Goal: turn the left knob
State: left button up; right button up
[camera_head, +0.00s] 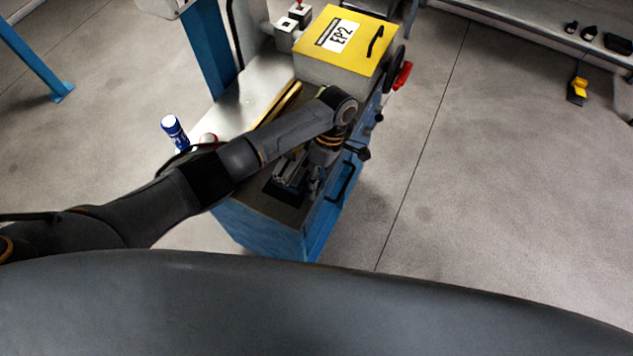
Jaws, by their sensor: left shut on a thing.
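A blue cabinet (265,229) with a grey top stands in the middle of the view. A black knob (359,153) sticks out at its right-hand side, close to my left wrist, and another dark knob (377,117) sits further back. My left arm reaches across the cabinet top and bends down at the wrist. My left gripper (314,183) is small and dark near the cabinet's right edge. It is shut on what seems to be the left knob, but the wrist and fingers hide the contact. My right gripper is not in view.
A black bar handle (342,182) is on the blue side. A blue can (174,130) stands left.

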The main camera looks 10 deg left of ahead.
pick_arm(q)
jog(key=o, duration=1.2)
jog(key=shift+c, duration=0.2)
jog(key=v, duration=1.2)
